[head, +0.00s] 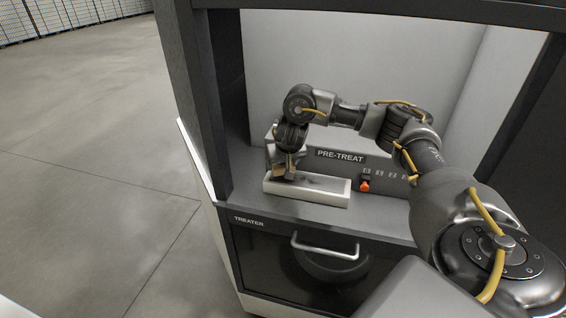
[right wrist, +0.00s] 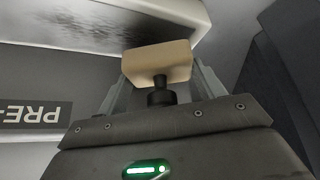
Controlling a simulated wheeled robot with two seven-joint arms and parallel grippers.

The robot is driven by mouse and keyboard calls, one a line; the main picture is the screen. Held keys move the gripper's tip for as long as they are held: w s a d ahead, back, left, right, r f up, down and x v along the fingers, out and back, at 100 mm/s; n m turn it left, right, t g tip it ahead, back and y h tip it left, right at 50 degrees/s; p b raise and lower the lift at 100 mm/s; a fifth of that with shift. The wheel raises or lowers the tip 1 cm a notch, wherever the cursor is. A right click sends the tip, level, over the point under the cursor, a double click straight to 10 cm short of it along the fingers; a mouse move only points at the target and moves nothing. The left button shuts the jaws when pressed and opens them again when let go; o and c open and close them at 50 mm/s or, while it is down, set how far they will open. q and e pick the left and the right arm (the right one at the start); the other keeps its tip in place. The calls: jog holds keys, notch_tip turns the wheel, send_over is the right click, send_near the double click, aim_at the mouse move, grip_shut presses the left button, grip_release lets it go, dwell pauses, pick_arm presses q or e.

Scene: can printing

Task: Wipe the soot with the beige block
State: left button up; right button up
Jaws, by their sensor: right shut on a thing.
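My right gripper (head: 286,171) is at the left end of a white slab (head: 329,197) inside the treater cabinet. It is shut on the beige block (right wrist: 157,63), which has a dark knob between the fingers. The block is at the slab's edge; I cannot tell whether it touches the surface. Dark soot (right wrist: 105,36) smears the slab's face in the right wrist view, beside the block. In the head view the soot (head: 318,182) shows as a faint grey patch on the slab's top, right of the gripper. My left gripper is not in view.
A "PRE-TREAT" panel (head: 340,155) stands behind the slab, with a red-orange knob (head: 365,186) at its right. The cabinet's dark post (head: 207,110) rises at the left. Open floor lies to the left.

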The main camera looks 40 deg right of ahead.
aim_at(295, 169)
jog(key=shift+f+b, duration=0.4)
jog(key=shift+f, duration=0.65)
jog(key=shift+s+d+r+p, duration=0.15)
jog(key=shift+s+d+p, duration=0.35)
jog(key=shift+s+p, duration=0.3)
jog(key=shift+s+d, duration=0.55)
jog(key=shift+s, duration=0.15)
jog(key=shift+s+d+f, duration=0.15)
jog(key=shift+s+d, duration=0.45)
jog(key=shift+s, duration=0.3)
jog(key=shift+s+d+f, duration=0.15)
jog(key=shift+s+d, duration=0.4)
jog(key=shift+s, duration=0.3)
jog(key=shift+s+d, duration=0.4)
jog(key=shift+s, duration=0.2)
jog(key=shift+s+d, duration=0.35)
jog(key=shift+s, duration=0.2)
jog(key=shift+s+d, duration=0.1)
